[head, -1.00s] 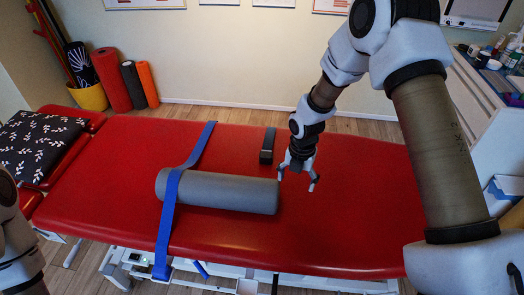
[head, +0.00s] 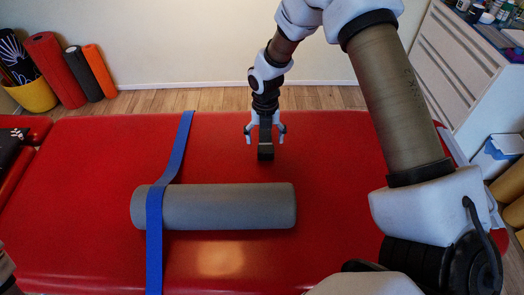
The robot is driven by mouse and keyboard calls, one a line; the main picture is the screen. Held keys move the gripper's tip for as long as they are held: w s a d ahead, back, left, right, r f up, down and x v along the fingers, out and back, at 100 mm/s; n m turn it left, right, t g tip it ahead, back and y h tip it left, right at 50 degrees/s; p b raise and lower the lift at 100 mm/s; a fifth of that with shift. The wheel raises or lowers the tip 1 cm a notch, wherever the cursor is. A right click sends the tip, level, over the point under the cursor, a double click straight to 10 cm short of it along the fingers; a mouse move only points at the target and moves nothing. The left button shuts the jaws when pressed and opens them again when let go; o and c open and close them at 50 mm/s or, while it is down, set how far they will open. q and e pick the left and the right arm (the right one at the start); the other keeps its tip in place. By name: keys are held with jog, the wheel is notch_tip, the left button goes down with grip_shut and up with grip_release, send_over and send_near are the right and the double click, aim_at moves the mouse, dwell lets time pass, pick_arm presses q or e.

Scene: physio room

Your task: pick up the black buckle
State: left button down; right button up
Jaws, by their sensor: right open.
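The black buckle (head: 265,152) lies on the red treatment table (head: 340,240), behind the grey foam roller. It is a dark, narrow strap-like piece with a blocky near end. My right gripper (head: 265,132) is over its far part, fingers apart, one on each side of it. The gripper hides the buckle's far end. I cannot tell whether the fingers touch it. Only a small piece of my left arm shows at the lower left edge, and its gripper is out of view.
The grey roller (head: 235,206) lies across the table in front of the buckle, with a blue strap (head: 154,240) over its left end. The table is clear to the right of the buckle. A white drawer cabinet (head: 450,70) stands at the right.

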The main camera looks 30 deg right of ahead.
aim_at(266, 149)
notch_tip(266, 149, down, 6)
jog(key=shift+d+r+p, duration=0.15)
jog(key=shift+p, duration=0.3)
jog(key=shift+s+r, duration=0.1)
jog(key=shift+s, duration=0.05)
jog(key=c, duration=1.3)
